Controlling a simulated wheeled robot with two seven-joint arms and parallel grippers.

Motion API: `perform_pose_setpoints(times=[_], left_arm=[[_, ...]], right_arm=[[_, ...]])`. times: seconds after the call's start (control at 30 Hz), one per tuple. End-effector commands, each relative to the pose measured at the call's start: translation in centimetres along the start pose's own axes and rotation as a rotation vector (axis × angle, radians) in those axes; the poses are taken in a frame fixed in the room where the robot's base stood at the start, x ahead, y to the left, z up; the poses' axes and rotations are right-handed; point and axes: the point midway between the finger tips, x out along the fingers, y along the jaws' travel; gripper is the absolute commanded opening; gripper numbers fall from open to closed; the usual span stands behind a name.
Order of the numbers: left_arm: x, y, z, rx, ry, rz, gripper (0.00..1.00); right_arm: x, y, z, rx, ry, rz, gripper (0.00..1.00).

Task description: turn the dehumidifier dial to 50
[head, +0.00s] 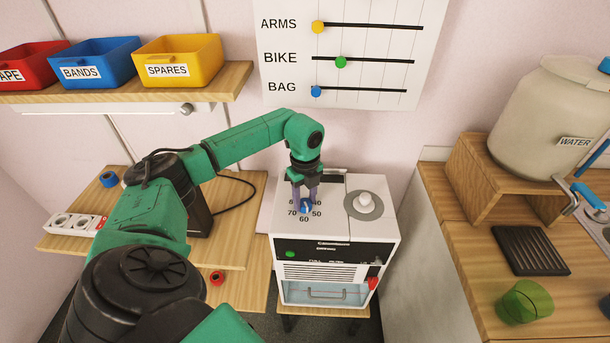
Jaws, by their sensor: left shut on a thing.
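The dehumidifier (333,247) is a white box with a dark front band, standing right of the picture's middle. On its top is a small blue dial (305,206), ringed by printed numbers; 70, 60 and 50 can be read. My left gripper (304,203) points down from above and is shut on the dial, its fingers on either side. The fingers hide most of the dial and some numbers, so I cannot tell where its pointer stands. My right gripper is not in view.
A white knob on a grey disc (363,204) sits on the top, right of the dial. A red part (373,284) is at the front right. A counter with a water tank (541,111) and green cup (524,301) stands right. Bins (178,60) line the upper left shelf.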

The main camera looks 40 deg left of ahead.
Motion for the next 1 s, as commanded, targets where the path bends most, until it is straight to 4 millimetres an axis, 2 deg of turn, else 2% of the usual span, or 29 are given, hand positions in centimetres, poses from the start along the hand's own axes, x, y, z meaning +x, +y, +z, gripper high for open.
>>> perform_pose_setpoints(times=[0.03,0.6,1.0], left_arm=[[-0.47,-0.26,0.27,-0.044,-0.005,-0.013,0.00],[-0.50,-0.26,0.30,-0.533,-0.002,-0.014,0.00],[-0.46,-0.24,0.34,-0.674,-0.003,-0.014,0.00]], right_arm=[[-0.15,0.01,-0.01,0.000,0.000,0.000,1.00],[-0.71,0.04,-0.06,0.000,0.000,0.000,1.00],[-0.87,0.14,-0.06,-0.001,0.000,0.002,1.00]])
